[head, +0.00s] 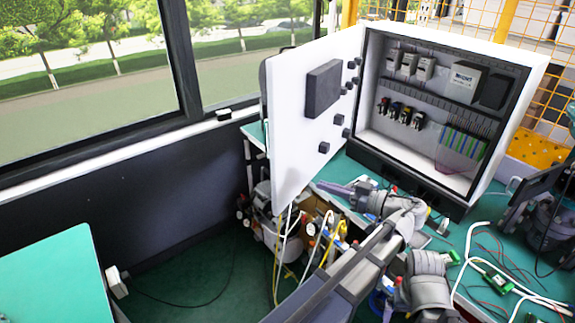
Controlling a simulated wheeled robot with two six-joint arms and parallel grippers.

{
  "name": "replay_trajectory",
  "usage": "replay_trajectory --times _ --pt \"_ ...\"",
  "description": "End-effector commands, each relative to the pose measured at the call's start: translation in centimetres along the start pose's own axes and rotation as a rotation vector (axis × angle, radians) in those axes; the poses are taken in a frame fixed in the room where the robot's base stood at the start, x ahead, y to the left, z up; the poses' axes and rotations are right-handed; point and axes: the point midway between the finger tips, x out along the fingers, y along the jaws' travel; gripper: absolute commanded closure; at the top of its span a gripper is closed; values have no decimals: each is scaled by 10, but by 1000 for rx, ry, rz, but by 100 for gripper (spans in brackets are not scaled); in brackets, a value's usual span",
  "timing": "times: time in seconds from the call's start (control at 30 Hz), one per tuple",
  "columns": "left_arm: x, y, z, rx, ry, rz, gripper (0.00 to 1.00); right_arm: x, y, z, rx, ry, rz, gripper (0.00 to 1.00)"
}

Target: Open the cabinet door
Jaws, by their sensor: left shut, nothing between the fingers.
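The white cabinet (527,60) stands on the green workbench with its dark-edged front open to view. Rows of breakers, relays and a terminal block show inside it. Its white door (297,112) is swung wide open to the left, and its inner face with a dark box and several small black knobs is visible. My left gripper (322,185) is shut and empty. It points left, near the lower right part of the door's inner face. I cannot tell whether its fingertips touch the door. My right gripper is not in view.
The green workbench (475,235) carries white cables, thin wires and small circuit boards at right. Hoses and fittings (290,235) crowd below the door. A teal table (55,275) stands at lower left. Open green floor (190,275) lies between. A windowed wall is behind.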

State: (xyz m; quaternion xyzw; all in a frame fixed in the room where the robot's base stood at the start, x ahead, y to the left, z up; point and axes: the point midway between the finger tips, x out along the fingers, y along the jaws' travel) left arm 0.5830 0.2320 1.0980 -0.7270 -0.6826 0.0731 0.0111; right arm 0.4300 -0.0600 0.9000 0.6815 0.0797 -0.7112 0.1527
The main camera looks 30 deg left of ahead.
Motion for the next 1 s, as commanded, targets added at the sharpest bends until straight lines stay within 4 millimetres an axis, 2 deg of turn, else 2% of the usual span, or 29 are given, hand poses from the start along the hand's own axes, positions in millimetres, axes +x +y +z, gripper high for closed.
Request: replay_trajectory --times 0.1,0.2,0.43,1.0 --pt "-10 3 -15 -90 71 -5 100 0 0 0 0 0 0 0" --pt "-12 2 -20 -118 93 -6 100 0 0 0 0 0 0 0" --pt "-2 1 -21 -119 93 -7 100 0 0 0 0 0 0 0" --pt "103 0 -30 -117 91 -8 100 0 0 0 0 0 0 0"
